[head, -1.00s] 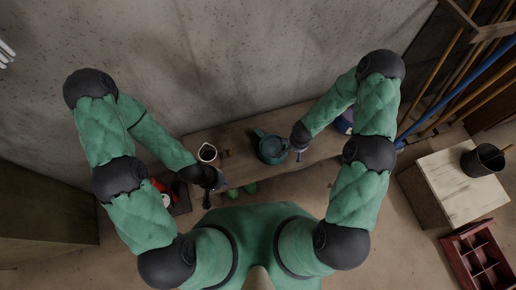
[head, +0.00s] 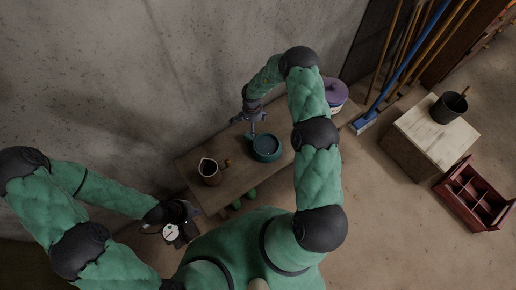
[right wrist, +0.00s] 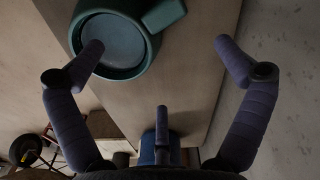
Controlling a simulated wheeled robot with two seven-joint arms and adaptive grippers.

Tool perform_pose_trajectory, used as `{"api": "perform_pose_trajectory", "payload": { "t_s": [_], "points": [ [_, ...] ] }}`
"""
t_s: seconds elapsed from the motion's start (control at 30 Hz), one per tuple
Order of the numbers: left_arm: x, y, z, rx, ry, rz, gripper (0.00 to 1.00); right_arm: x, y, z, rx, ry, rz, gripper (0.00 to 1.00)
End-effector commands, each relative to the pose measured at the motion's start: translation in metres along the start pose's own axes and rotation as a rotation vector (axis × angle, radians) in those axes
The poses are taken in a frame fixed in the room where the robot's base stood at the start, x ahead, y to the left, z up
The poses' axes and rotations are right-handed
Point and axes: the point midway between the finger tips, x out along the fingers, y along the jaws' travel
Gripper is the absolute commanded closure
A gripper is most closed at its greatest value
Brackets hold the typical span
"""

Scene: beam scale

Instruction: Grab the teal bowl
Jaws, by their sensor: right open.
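The teal bowl (head: 266,147) sits upright on a wooden bench (head: 237,183) along the wall. In the right wrist view the teal bowl (right wrist: 132,62) is at the upper left, cut by the frame edge, with a lug on its rim. My right gripper (head: 254,128) is at the bowl's wall side. It is open and empty in the wrist view (right wrist: 158,48); one fingertip overlaps the bowl in the picture, and I cannot tell if it touches. My left gripper (head: 184,214) is at the lower left, away from the bowl; its fingers are unclear.
A dark jug (head: 210,172) stands left of the bowl. A tub with a purple lid (head: 335,92) is right of it. A white dial (head: 170,232) shows by my left gripper. A pale-topped crate (head: 437,135) and red divided box (head: 475,194) stand on the floor.

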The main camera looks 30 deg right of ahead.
Motion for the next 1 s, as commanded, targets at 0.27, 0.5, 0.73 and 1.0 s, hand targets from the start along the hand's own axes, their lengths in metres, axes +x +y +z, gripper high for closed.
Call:
{"api": "perform_pose_trajectory", "payload": {
  "t_s": [0.27, 0.5, 0.73, 1.0],
  "points": [
    [0.013, -0.004, 0.000, 0.001, 0.000, 0.000, 1.00, 0.032, -0.001, 0.001, 0.001, -0.003, -0.001, 0.00],
    [0.021, -0.007, -0.001, 0.000, 0.000, 0.000, 1.00, 0.057, -0.001, 0.001, 0.003, -0.001, -0.001, 0.00],
    [0.032, -0.011, -0.001, 0.000, 0.000, 0.000, 1.00, 0.076, -0.001, 0.010, 0.001, -0.003, 0.000, 0.00],
    [0.048, -0.017, -0.002, 0.000, 0.000, 0.000, 1.00, 0.108, -0.002, 0.015, 0.003, -0.002, -0.002, 0.00]
  ]
}}
